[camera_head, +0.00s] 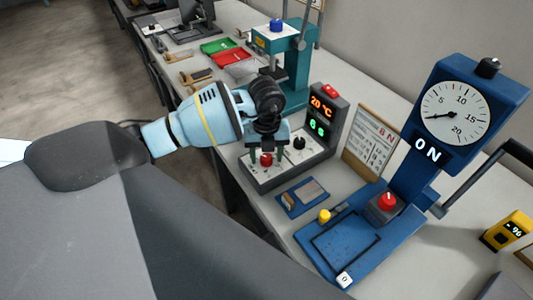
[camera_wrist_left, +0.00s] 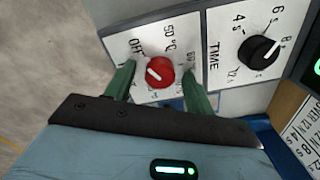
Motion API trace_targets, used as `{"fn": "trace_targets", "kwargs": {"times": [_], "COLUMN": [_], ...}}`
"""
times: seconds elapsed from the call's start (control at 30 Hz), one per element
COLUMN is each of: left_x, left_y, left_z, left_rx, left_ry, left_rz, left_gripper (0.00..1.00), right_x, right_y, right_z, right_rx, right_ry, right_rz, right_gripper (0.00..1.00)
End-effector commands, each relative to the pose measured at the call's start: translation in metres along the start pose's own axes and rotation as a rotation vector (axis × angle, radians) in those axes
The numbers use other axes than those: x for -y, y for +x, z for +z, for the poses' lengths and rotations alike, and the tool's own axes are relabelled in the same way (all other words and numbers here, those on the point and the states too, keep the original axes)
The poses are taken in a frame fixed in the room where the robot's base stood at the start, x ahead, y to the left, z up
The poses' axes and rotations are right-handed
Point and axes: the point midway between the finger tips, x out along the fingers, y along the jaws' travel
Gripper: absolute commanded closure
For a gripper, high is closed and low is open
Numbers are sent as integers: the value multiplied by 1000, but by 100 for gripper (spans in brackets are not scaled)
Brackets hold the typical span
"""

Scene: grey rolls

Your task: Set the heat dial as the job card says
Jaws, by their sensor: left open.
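The red heat dial (camera_wrist_left: 160,72) sits on a white plate marked OFF, 50 °C and a partly hidden 80. Its white mark points up-left, towards OFF. My left gripper (camera_wrist_left: 158,68) is open, with one green finger on each side of the dial; I cannot tell whether they touch it. In the head view, my left gripper (camera_head: 268,152) is over the red dial (camera_head: 266,160) on the grey control box (camera_head: 290,165). The box's display (camera_head: 320,115) reads 20 °C and 6 s. The job card (camera_head: 372,145) stands behind, with a red "8 N"; its small print is unclear. My right gripper is not in view.
The black TIME dial (camera_wrist_left: 258,52) is close to the right of the heat dial. A blue tray (camera_head: 302,197) lies in front of the box. A teal press (camera_head: 292,60) stands behind.

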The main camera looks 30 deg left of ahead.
Motion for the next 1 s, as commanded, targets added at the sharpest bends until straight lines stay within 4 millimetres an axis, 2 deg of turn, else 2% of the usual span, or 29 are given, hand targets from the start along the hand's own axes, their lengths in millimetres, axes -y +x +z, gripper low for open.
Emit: {"fn": "trace_targets", "kwargs": {"times": [0.03, 0.3, 0.37, 0.67, 1.0], "left_x": [0, 0, 0, 0, 0], "left_y": [0, 0, 0, -1, -1], "left_z": [0, 0, 0, 0, 1], "left_rx": [0, 0, 0, 1, 1], "left_ry": [0, 0, 0, 42, 269], "left_rz": [0, 0, 0, 0, 1], "left_gripper": [50, 85, 90, 90, 90], "right_x": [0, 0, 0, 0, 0], "right_y": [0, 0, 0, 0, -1], "right_z": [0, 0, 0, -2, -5], "right_rx": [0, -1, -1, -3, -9], "right_ry": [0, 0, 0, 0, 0], "right_rz": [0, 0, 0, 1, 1], "right_gripper": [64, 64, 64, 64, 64]}}
